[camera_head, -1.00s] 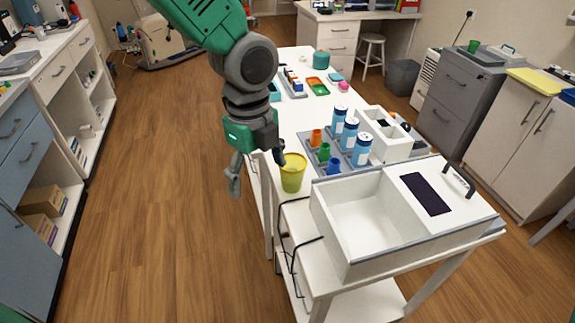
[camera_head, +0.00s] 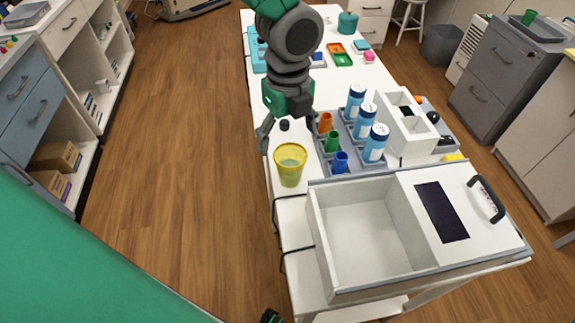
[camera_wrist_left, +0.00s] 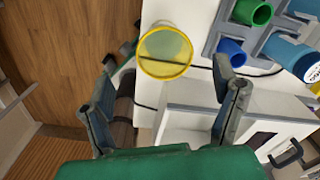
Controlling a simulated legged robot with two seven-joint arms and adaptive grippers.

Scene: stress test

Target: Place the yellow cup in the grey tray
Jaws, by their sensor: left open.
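The yellow cup (camera_head: 290,166) stands upright at the left edge of the white cart top. It looks translucent and empty. My left gripper (camera_head: 287,131) is open and empty, just beyond the cup in the head view. In the left wrist view the cup (camera_wrist_left: 166,52) shows between and ahead of the spread fingers (camera_wrist_left: 167,64), with no visible grip on it. A grey tray (camera_head: 337,164) to the right of the cup holds orange, green and blue small cups and several blue bottles. Another grey tray (camera_head: 556,33) is on the grey cabinet, with a green cup.
A white box with an open basin (camera_head: 365,232) and a dark panel stands at the near end of the cart. A white holder (camera_head: 405,135) stands right of the bottles. Coloured small trays (camera_head: 340,57) lie farther back. Open floor lies left of the cart.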

